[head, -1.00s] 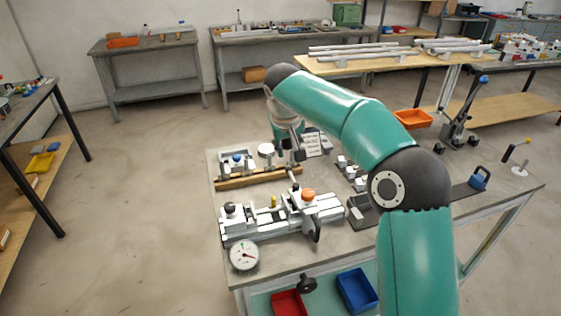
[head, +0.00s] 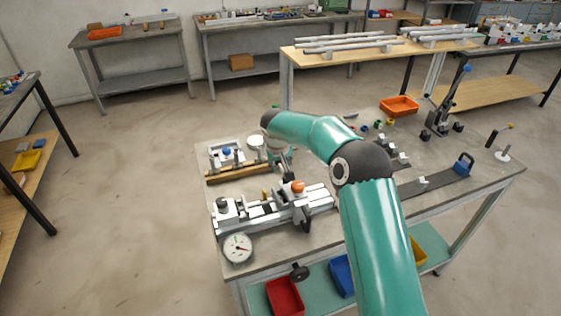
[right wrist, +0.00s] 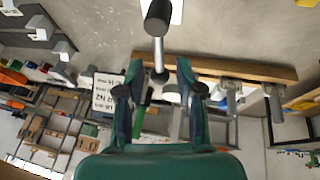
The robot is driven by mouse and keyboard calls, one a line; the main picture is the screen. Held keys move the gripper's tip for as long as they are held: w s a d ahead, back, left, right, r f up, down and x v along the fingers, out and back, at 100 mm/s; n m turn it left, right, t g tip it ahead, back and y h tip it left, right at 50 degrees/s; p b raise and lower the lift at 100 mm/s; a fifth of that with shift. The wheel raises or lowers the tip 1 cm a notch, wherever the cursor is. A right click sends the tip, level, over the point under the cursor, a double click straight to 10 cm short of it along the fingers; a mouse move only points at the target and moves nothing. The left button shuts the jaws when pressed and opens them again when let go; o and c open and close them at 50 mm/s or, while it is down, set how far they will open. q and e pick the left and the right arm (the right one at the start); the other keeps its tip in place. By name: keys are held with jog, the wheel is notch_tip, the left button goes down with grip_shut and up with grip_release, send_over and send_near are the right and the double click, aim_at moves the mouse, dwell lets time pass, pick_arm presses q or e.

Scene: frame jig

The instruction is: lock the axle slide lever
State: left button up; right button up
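The frame jig (head: 262,212) is a pale metal slide assembly on the table, with an orange knob (head: 297,187), a black knob and a dark lever handle (head: 306,219) on it. In the right wrist view, a metal rod with a black cylindrical knob (right wrist: 158,18) reaches down to the gap between my fingertips; I cannot tell for sure which lever it is. My right gripper (right wrist: 160,72) is open, its two fingers apart on either side of the rod's lower end. In the head view the right gripper (head: 281,163) is over the jig's back side, partly hidden by my arm. My left gripper is out of view.
A dial gauge (head: 237,248) is at the table's front left. A wooden rail (head: 237,175) with posts lies behind the jig. An orange tray (head: 399,107), a lever press (head: 447,105) and a blue-handled block (head: 463,163) stand to the right. Red and blue bins are below.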

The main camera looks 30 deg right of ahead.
jog(key=shift+x, duration=0.85)
jog(key=shift+c, duration=0.3)
grip_shut()
